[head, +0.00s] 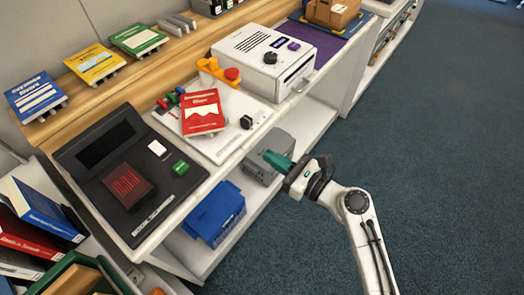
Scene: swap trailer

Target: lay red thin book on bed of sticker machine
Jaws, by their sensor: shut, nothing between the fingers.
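A thin red book (203,125) with a white picture on its cover lies face up on a flat white machine bed (222,147) in the middle of the counter. This bed has an orange arm (217,72), a red knob and a black knob; I take it for the sticker machine, but its label cannot be read. The book looks slightly turned on the bed; its exact contact is too small to tell. My gripper (268,156) has green fingers, is shut and empty, and is out in front of the counter edge, right of and apart from the book.
A black scanner-like panel (85,165) with a red lit window is at left. A white box machine (262,62) stands behind. Display books (95,63) line the back ledge. A blue crate (213,213) and grey bin (268,150) sit below. Open carpet (430,150) lies right.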

